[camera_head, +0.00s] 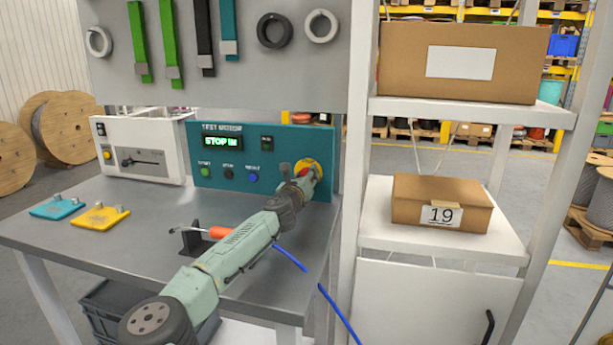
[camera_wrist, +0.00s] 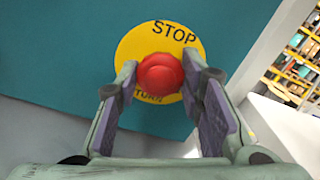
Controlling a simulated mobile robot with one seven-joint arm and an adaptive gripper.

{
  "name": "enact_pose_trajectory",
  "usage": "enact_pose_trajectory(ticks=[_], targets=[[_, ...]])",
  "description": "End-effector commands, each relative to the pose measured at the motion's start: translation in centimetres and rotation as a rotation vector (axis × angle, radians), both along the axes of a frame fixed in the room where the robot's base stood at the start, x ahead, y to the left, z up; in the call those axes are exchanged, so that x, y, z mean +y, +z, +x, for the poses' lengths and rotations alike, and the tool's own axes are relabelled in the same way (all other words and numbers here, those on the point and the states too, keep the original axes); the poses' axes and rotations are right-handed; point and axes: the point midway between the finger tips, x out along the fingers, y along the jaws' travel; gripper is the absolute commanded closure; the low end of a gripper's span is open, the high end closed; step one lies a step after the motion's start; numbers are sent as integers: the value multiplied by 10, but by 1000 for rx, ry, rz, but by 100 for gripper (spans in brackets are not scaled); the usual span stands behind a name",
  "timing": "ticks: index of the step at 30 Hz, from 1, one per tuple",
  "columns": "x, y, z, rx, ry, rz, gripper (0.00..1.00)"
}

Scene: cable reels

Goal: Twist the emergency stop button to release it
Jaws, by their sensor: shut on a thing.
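The red emergency stop button (camera_wrist: 161,73) sits in the middle of a yellow disc (camera_wrist: 126,50) lettered STOP and TURN in the wrist view. The disc is on the teal test panel (camera_wrist: 60,60). My gripper (camera_wrist: 168,84) has one finger on each side of the button and is shut on it. In the head view my gripper (camera_head: 309,177) reaches the right end of the teal panel (camera_head: 220,180), in front of the yellow disc (camera_head: 306,162). The button is mostly hidden there.
An orange-handled screwdriver (camera_head: 224,232) rests on a black holder under my arm. A white-grey device (camera_head: 140,150) stands left of the panel. Yellow (camera_head: 99,217) and teal (camera_head: 58,207) plates lie on the table. A white shelf post (camera_head: 358,150) stands close to the right.

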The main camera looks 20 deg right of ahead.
Motion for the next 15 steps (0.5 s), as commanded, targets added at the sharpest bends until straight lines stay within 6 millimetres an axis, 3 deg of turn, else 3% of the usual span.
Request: enact_pose_trajectory(ticks=[8, 15], targets=[[0, 1, 0, -38, -1, 55, 81], [0, 0, 0, -326, -1, 482, 81]])
